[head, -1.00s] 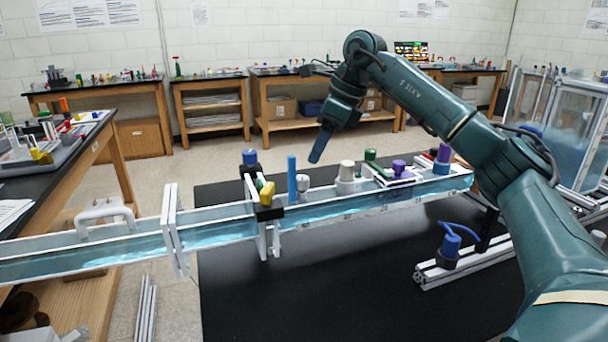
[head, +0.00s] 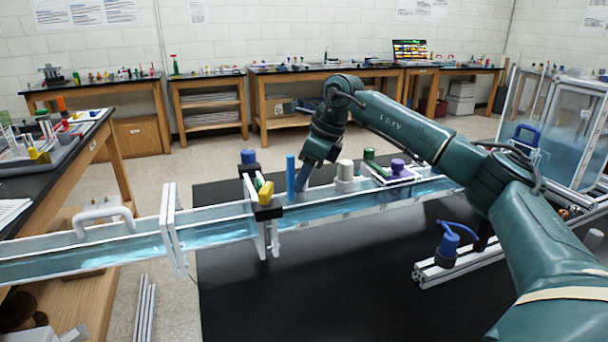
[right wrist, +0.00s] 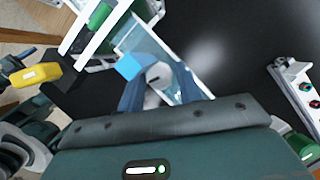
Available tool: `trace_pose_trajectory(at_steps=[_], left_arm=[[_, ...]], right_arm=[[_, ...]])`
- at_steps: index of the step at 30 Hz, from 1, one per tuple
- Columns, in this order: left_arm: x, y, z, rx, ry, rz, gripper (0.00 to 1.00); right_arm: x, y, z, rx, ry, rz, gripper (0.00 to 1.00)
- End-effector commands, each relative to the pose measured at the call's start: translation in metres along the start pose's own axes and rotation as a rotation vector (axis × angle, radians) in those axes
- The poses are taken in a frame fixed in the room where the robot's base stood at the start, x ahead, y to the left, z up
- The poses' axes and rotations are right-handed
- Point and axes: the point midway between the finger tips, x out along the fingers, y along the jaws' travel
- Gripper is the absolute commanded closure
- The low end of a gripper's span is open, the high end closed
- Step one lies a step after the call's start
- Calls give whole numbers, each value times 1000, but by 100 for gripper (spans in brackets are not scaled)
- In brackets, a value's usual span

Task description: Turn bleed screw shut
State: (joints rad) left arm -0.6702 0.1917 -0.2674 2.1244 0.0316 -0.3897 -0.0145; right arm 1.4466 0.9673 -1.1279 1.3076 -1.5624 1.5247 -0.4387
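The bleed screw (right wrist: 154,74) appears to be the small pale knob with a dark slot. It shows in the right wrist view, on the clear water channel (head: 225,228), and my gripper covers it in the head view. My right gripper (head: 302,184) reaches down to the channel just right of the upright blue rod (head: 291,178). In the right wrist view its blue fingers (right wrist: 160,88) stand on either side of the screw and look apart; contact is not clear. My left gripper is not in view.
The blue rod's top (right wrist: 128,66) is close beside the fingers. A yellow handle (head: 266,190) is left of it, a pale cap (head: 346,170) and purple knob (head: 397,167) to the right. A blue-capped fitting (head: 449,243) sits on a rail at right. The black tabletop (head: 320,285) in front is clear.

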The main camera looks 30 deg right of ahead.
Motion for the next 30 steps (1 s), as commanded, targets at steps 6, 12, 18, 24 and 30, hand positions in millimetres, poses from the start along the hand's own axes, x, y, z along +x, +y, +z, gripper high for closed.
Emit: trace_pose_trajectory(at_steps=[6, 12, 18, 24, 30], left_arm=[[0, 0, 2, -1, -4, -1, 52], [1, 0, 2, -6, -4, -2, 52], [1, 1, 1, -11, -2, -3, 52], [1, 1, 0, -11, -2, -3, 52], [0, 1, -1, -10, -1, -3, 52]], right_arm=[[0, 0, 0, 0, 0, 0, 84], [0, 0, 0, 0, 0, 0, 96], [0, 0, 0, 19, 0, -8, 96], [0, 1, 0, 97, 0, -41, 96], [0, 2, 1, 239, 0, -100, 96]])
